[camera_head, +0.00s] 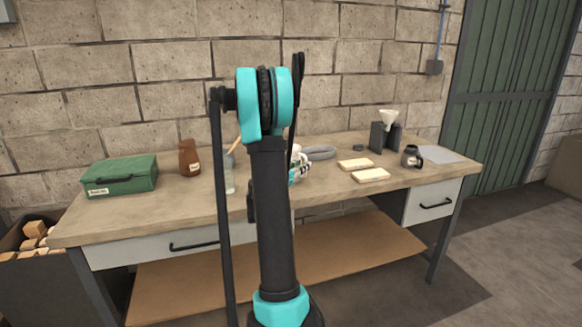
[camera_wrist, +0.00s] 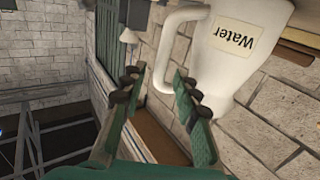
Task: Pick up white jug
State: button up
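The white jug (camera_wrist: 238,52), with a "Water" label that reads upside down, fills the upper right of the wrist view. Its handle (camera_wrist: 168,40) curves down toward my gripper (camera_wrist: 158,82). My gripper is open, its two fingers spread apart. The lower bend of the handle shows between the fingertips; I cannot tell whether either finger touches it. In the head view my arm stands in front of the middle of the workbench (camera_head: 140,220). White patches show behind the arm there, but I cannot tell jug from gripper.
A green box (camera_head: 120,178), a brown jug (camera_head: 189,158) and a clear glass container (camera_head: 229,176) stand on the left. On the right are pale blocks (camera_head: 371,175), a dark mug (camera_head: 411,157), a white funnel (camera_head: 388,119) on a dark stand and a grey sheet (camera_head: 440,155).

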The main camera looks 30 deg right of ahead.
jog(key=x, duration=0.7)
jog(key=shift+d, duration=0.2)
jog(key=shift+w+r, duration=0.1)
jog(key=shift+r, duration=0.05)
grip_shut()
